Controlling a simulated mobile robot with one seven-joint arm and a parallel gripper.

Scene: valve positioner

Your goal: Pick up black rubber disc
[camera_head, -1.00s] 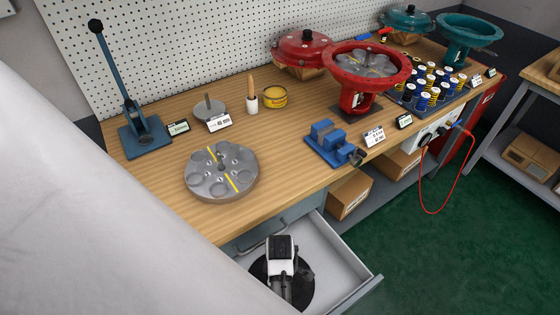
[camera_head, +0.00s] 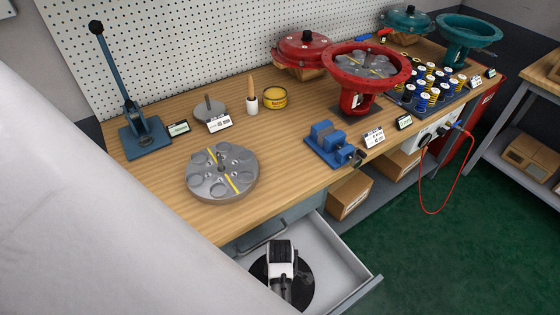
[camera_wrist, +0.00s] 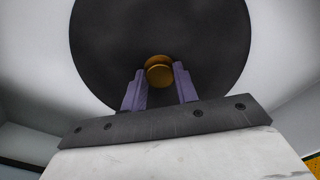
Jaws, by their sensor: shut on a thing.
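The black rubber disc (camera_head: 302,282) is in the open drawer below the bench, partly hidden under my gripper (camera_head: 277,290) in the head view. In the wrist view the disc (camera_wrist: 105,45) is large and round, with a brass-coloured knob (camera_wrist: 159,72) near its lower middle. The purple fingers of my gripper (camera_wrist: 160,85) stand on both sides of the knob and are shut on it. Whether the disc touches the drawer floor cannot be told.
The drawer (camera_head: 342,262) has raised walls around the disc. Above it, the bench top (camera_head: 282,180) carries a round grey plate (camera_head: 222,172) with recesses, a blue vise (camera_head: 332,143) and a red flanged body (camera_head: 362,95). A red cable (camera_head: 438,208) hangs at the right.

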